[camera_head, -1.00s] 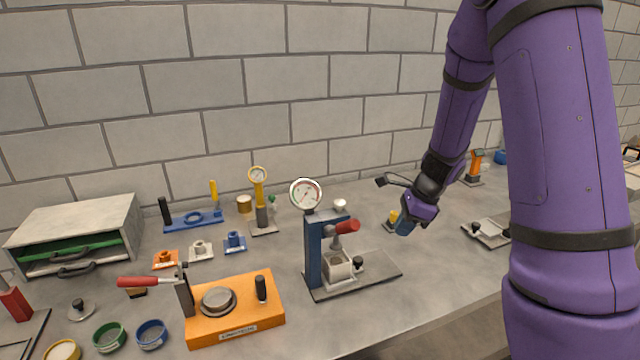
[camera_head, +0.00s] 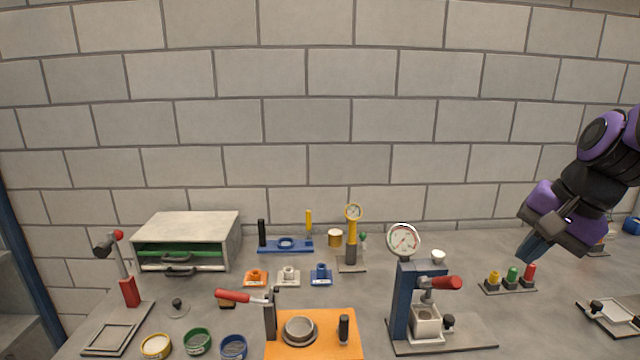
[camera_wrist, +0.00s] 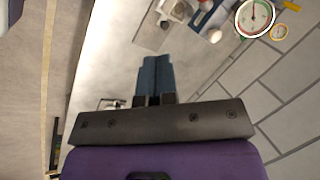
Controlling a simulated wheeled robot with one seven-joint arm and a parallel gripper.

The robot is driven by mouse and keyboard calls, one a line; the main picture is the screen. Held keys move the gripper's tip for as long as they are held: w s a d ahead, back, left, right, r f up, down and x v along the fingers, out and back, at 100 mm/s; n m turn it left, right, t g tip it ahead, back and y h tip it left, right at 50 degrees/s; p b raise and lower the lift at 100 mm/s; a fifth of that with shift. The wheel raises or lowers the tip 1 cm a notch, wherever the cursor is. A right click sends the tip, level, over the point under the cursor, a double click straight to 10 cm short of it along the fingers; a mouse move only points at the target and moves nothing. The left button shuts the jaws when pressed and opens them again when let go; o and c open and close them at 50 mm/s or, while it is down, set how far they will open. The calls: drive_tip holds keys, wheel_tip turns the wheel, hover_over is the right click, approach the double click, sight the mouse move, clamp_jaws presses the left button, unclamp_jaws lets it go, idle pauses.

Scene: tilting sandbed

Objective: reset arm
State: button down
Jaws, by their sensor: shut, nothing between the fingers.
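My gripper (camera_head: 532,248) is at the right of the head view, above the bench and apart from everything on it. Its blue fingers point down and to the left, shut and empty. In the wrist view the shut fingers (camera_wrist: 154,76) sit side by side over bare bench top. My purple arm enters from the right edge of the head view.
A blue press with a dial gauge (camera_head: 404,240) stands left of my gripper. A rack of yellow, green and red pegs (camera_head: 511,281) is just below it. A grey framed plate (camera_head: 612,314) lies at right. An orange fixture (camera_head: 312,335) and drawer box (camera_head: 187,228) are further left.

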drive_tip(key=s+r+n+t+h, duration=0.1)
drive_tip(key=s+r+n, duration=0.2)
drive_tip(key=s+n, duration=0.1)
drive_tip(key=s+a+r+n+t+h, duration=0.1)
drive_tip(key=s+r+n+h, duration=0.1)
drive_tip(key=s, duration=0.5)
drive_tip(key=shift+s+r+n, duration=0.2)
drive_tip(key=shift+r+n, duration=0.25)
drive_tip(key=shift+n, duration=0.75)
drive_tip(key=c, duration=1.8)
unclamp_jaws()
